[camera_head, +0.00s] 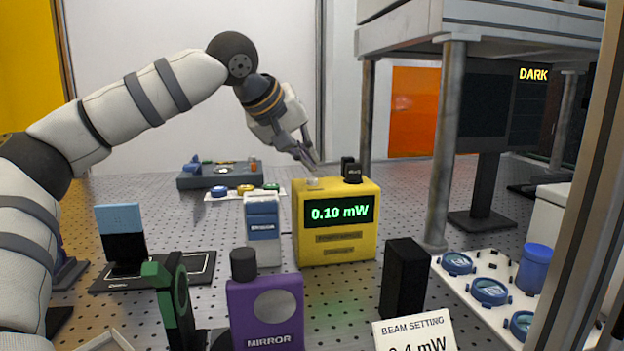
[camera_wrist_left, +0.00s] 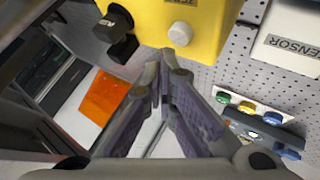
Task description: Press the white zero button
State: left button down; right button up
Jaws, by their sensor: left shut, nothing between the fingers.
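The yellow power meter (camera_head: 333,248) stands on the perforated table and its screen reads 0.10 mW. The white zero button (camera_head: 312,181) is on top of it, near its left half. The button also shows in the left wrist view (camera_wrist_left: 180,33), on the yellow face below a dark label. My left gripper (camera_head: 314,165) is shut and empty, with its fingertips just above the button in the head view. In the left wrist view the fingertips (camera_wrist_left: 163,62) are close to the button, and a small gap shows between them. My right gripper is not in view.
A black knob (camera_head: 352,174) stands on the meter's right top. A sensor box (camera_head: 262,248) is left of the meter, with a purple mirror box (camera_head: 266,312) and black block (camera_head: 404,280) in front. A metal post (camera_head: 446,145) rises at right.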

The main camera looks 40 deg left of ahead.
pick_arm(q)
jog(key=shift+f, duration=0.1)
dwell(0.7)
jog(key=shift+f, duration=0.35)
jog(key=shift+f, duration=0.45)
dwell(0.8)
jog(key=shift+r, duration=0.85)
jog(key=shift+r, duration=2.55)
